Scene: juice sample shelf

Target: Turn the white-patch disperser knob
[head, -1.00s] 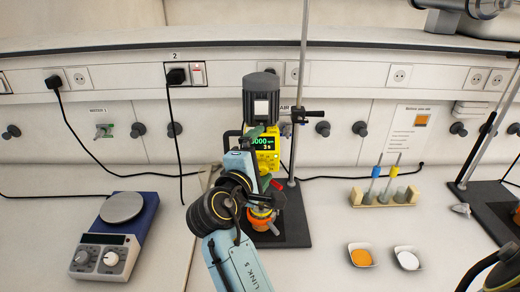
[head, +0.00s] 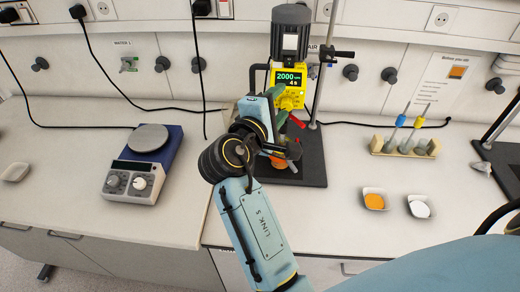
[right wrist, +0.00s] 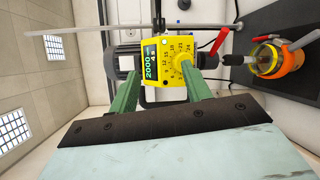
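The disperser has a dark grey motor with a white patch (head: 290,42) and a yellow control head with a lit display (head: 287,78). The display reads 2000 and 4 s. In the right wrist view, its yellow knob (right wrist: 183,64) sits in a dial ring with printed numbers. My right gripper (right wrist: 158,72) has its green fingers apart in front of the control head. One fingertip overlaps the knob's edge; the other is off to the left by the display. I cannot tell whether it touches the knob. In the head view, my wrist partly hides the control head. My left gripper is not in view.
A stand rod (head: 325,60) rises behind. A hotplate (head: 148,160) is left. A tube rack (head: 405,147) and two powder dishes (head: 374,201) (head: 419,207) are right.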

